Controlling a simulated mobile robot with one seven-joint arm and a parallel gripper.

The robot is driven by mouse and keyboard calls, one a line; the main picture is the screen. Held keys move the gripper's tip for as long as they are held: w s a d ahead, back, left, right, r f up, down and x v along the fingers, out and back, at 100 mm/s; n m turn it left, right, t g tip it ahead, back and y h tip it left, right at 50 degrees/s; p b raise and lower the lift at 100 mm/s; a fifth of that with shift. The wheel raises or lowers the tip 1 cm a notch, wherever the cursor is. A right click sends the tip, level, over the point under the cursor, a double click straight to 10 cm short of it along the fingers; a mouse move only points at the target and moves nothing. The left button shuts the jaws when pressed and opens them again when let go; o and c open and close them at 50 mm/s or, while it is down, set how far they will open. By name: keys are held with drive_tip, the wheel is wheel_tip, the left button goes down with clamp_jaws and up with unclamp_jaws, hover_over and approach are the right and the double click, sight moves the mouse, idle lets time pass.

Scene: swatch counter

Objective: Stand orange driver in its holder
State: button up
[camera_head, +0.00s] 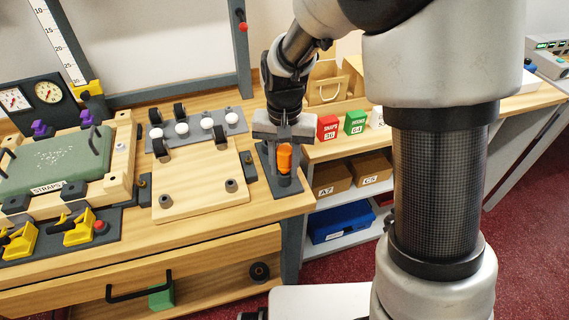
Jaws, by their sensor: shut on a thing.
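The orange driver (284,158) shows its bright handle upright beneath my gripper (285,143) at the right end of the wooden counter. My gripper points down and is shut on the top of the driver. The dark grey holder (287,186) stands on the counter directly below the driver in this view. The driver's lower end meets or overlaps the holder's dark socket. I cannot tell how deep it sits, and its shaft is not visible.
A wooden board with dark clamps (190,192) lies just left of the holder. Red (328,127) and green (355,122) boxes stand to its right. The counter's front edge is close.

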sight(284, 149)
idle(0.4)
drive_tip(key=o, duration=1.6)
drive_tip(key=shift+c, duration=0.2)
drive_tip(key=shift+r+p, duration=2.4)
drive_tip(key=shift+r, duration=0.65)
